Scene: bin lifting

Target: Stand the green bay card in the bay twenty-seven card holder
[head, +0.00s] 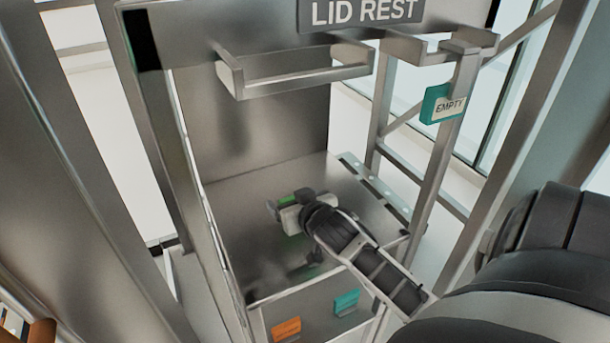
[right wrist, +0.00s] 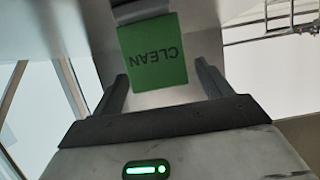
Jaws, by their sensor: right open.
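The green card (right wrist: 153,52), marked CLEAN, fills the middle of the right wrist view with its lettering upside down. A grey lip crosses its upper edge in that view; which holder this belongs to I cannot tell. My right gripper (right wrist: 162,72) is open, one finger on each side of the card, with gaps between. In the head view my right gripper (head: 286,204) is low over the metal surface, with a little green showing at its fingers. No bay number is readable. My left gripper is not in view.
A teal EMPTY card (head: 448,106) sits in a holder on the right post. An orange card (head: 286,328) and a teal card (head: 346,302) are on the front panel. Metal brackets (head: 295,82) project under the LID REST sign (head: 361,12). Metal posts flank the surface.

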